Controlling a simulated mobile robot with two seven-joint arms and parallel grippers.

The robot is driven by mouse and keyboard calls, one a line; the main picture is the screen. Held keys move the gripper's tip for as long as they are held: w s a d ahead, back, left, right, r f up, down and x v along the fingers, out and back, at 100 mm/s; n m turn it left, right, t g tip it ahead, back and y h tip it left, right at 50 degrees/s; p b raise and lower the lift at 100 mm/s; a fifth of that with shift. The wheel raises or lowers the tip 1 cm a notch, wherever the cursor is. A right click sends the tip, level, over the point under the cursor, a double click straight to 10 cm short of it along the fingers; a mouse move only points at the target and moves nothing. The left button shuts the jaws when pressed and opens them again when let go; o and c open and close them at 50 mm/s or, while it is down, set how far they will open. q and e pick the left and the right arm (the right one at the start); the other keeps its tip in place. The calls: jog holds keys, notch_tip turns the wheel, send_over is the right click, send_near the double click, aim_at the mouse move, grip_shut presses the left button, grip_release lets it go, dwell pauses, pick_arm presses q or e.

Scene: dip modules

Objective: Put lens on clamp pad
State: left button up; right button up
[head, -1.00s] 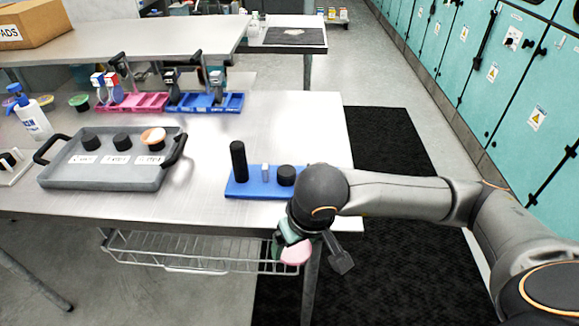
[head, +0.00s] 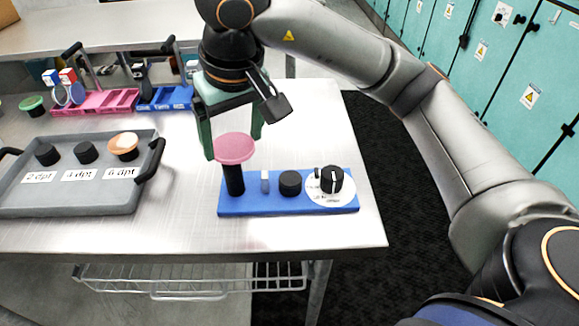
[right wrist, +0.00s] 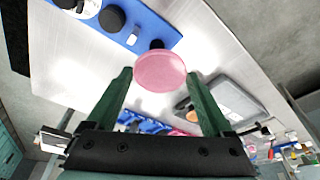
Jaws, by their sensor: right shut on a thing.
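A round pink lens (head: 234,148) is between the fingers of my right gripper (head: 234,142), which is shut on it. The lens is over the top of a tall black post (head: 235,180) on a blue base (head: 275,205). In the right wrist view the lens (right wrist: 160,72) lies between the green fingertips (right wrist: 160,78), with the post's top partly hidden behind it. Whether lens and post touch, I cannot tell. The base also carries a small grey block (head: 265,182), a short black cylinder (head: 290,183) and a black knob (head: 332,179) on a white dial. My left gripper is not in view.
A grey tray (head: 75,203) at left holds black stands labelled 2, 4 and 6 dpt; an orange-rimmed lens (head: 123,143) sits on the 6 dpt one. Pink (head: 97,104) and blue (head: 165,100) racks stand behind. The metal table (head: 180,215) is clear between tray and base.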

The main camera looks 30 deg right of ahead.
jog(key=d+f, duration=0.2)
jog(key=d, duration=0.3)
jog(key=b, duration=0.2)
send_over(290, 177)
jog(key=a, duration=0.1)
jog(key=f, duration=0.3)
jog(key=s+f, duration=0.1)
jog(key=f, duration=0.1)
jog(key=shift+d+f, duration=0.3)
jog(key=shift+f, duration=0.05)
jog(key=f, duration=0.3)
jog(key=shift+d+f, duration=0.2)
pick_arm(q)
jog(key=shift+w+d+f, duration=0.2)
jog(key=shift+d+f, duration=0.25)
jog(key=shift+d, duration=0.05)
pick_arm(e)
jog(key=shift+f, duration=0.1)
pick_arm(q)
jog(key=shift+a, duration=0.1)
pick_arm(e)
jog(key=shift+f, duration=0.25)
jog(key=o, duration=1.1)
jog(key=shift+r, duration=0.1)
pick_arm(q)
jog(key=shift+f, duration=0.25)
